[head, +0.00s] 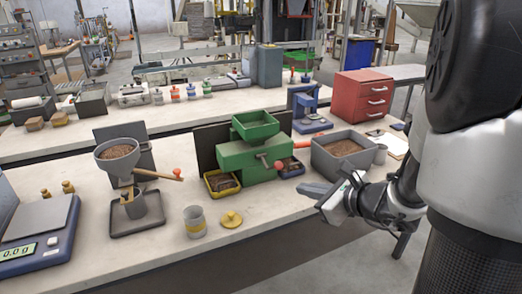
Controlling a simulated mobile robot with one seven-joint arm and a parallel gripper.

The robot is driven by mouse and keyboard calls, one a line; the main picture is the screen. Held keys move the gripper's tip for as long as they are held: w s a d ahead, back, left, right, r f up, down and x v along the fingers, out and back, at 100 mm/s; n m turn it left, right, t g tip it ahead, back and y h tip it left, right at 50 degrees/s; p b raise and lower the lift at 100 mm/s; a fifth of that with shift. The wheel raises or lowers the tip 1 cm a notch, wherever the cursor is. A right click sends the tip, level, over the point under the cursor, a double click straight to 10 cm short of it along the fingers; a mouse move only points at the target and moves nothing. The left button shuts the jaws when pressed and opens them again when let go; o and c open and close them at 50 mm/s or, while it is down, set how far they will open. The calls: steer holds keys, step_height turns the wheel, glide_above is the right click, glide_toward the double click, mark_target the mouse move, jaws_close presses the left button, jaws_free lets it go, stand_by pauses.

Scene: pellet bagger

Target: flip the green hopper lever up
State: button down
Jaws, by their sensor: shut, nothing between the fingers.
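A green machine (240,162) with a green hopper (256,126) on top stands in the middle of the front bench. On its front is a short lever (265,160) with a red knob (278,165) at its right end, tilted slightly down to the right. My gripper (304,189) is to the right of and nearer than the lever, over the bench's front part. Its fingers are shut and empty, pointing left, apart from the lever.
A grey bin of brown pellets (343,149) stands right of the machine, behind my gripper. A yellow tray (222,183) sits at the machine's left.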

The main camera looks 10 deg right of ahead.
steer(key=d, duration=0.1)
steer(key=f+m, duration=0.1)
steer(key=d+m+h, duration=0.1)
steer(key=shift+w+d+f+t, duration=0.3)
steer(key=shift+d+f, duration=0.05)
steer(key=shift+f, duration=0.05)
steer(key=w+a+f, duration=0.1)
steer(key=w+a, duration=0.4)
steer(key=w, duration=0.5)
steer(key=shift+w+f, duration=0.2)
steer(key=shift+a+r, duration=0.1)
